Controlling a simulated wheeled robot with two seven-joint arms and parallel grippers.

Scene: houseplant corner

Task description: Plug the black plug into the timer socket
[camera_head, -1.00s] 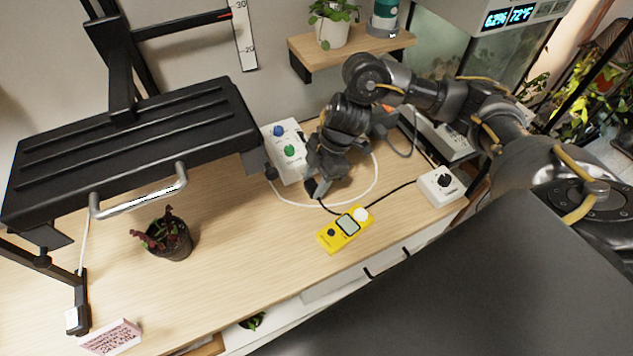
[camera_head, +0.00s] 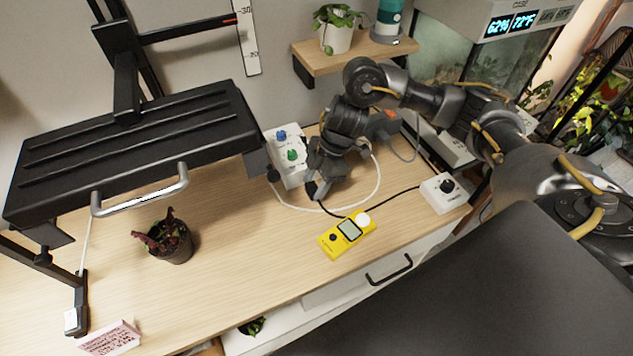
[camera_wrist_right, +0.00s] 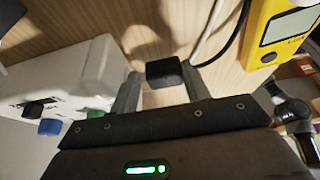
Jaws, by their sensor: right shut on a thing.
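My right gripper (camera_head: 322,178) is shut on the black plug, low over the wooden desk. In the wrist view the black plug (camera_wrist_right: 164,72) sits between the two fingertips (camera_wrist_right: 162,84). A black cord runs from beside the gripper to a small white box with a black knob (camera_head: 444,192). A white box with blue and green round parts (camera_head: 289,173) lies just left of the gripper; it also shows at the left of the wrist view (camera_wrist_right: 75,72). I cannot tell which box is the timer, and no socket opening is clear. My left gripper is not in view.
A yellow meter (camera_head: 340,243) lies in front of the gripper. A white cable (camera_head: 376,185) loops around it on the desk. A black panel with a silver handle (camera_head: 130,150) overhangs the left, above a potted plant (camera_head: 170,243). The front middle desk is clear.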

